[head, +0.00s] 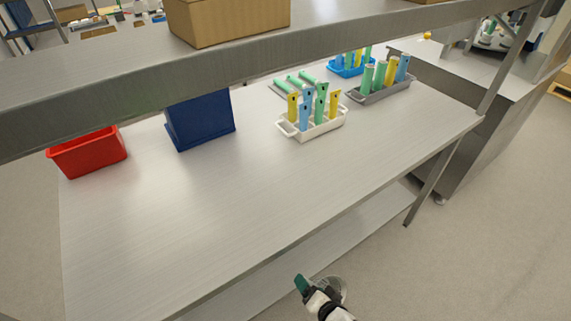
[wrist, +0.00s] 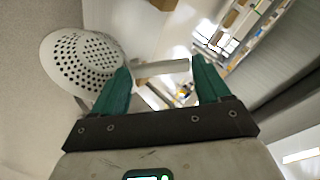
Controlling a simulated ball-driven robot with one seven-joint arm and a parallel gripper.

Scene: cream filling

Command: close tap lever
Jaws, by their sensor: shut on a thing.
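My gripper (wrist: 161,64) has two teal fingers, and a pale bar (wrist: 160,69) spans the gap between their tips; I am shut on it. A perforated bowl-shaped thing (wrist: 85,62) with a pale rim lies beside the left finger. Whether the bar joins it is hidden by that finger. In the head view my gripper (head: 303,285) is low at the bottom edge, in front of the table, with a round translucent or mesh thing (head: 334,287) next to it. I cannot make out a tap or its lever in either view.
A metal table (head: 190,210) holds a red bin (head: 88,152), a blue bin (head: 200,122), a white rack (head: 312,130) and a grey tray (head: 382,93) with coloured-handled tools. An overhead shelf (head: 250,55) crosses above. The table's front half and the floor (head: 480,260) are clear.

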